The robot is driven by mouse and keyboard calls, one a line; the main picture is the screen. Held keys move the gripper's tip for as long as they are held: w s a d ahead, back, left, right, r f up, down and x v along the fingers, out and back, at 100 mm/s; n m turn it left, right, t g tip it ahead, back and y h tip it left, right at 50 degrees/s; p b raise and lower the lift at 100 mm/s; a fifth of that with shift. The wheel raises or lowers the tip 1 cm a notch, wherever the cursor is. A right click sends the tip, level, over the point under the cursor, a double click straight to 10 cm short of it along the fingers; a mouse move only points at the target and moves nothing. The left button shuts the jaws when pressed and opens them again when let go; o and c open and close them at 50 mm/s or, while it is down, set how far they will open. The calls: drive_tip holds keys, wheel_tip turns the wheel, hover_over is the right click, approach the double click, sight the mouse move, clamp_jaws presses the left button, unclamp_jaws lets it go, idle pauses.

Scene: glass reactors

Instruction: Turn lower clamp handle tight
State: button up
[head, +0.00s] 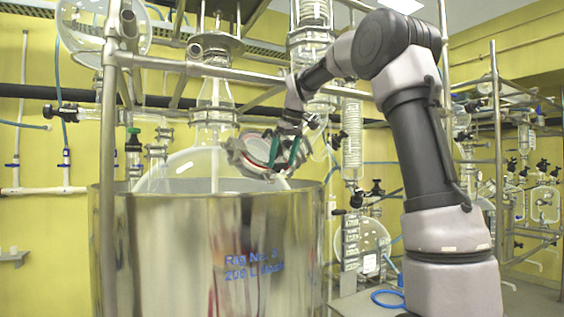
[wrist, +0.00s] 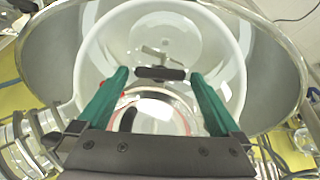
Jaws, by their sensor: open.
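My gripper (head: 283,164) is in the head view at the neck of the glass reactor, with its two green fingers pointing down. In the wrist view the fingers (wrist: 159,74) are open and apart. A short black bar (wrist: 160,73), which looks like the clamp handle, lies crosswise between the fingertips, with a grey metal piece just beyond it. I cannot tell whether the fingers touch it. A round flange with a red ring (wrist: 165,112) shows nearer, between the fingers. In the head view a metal clamp ring (head: 245,158) sits beside the gripper; its handle is hidden there.
The round glass vessel (head: 180,172) sits in a large steel pot (head: 160,240), whose rim (wrist: 30,50) curves around the wrist view. Metal frame posts (head: 108,150) and glassware (head: 352,140) stand close by. Another rig is at the right.

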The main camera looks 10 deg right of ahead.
drive_tip(key=shift+w+f, duration=0.15)
drive_tip(key=shift+f, duration=0.25)
drive_tip(key=c, duration=1.2)
drive_tip(key=shift+o, duration=0.2)
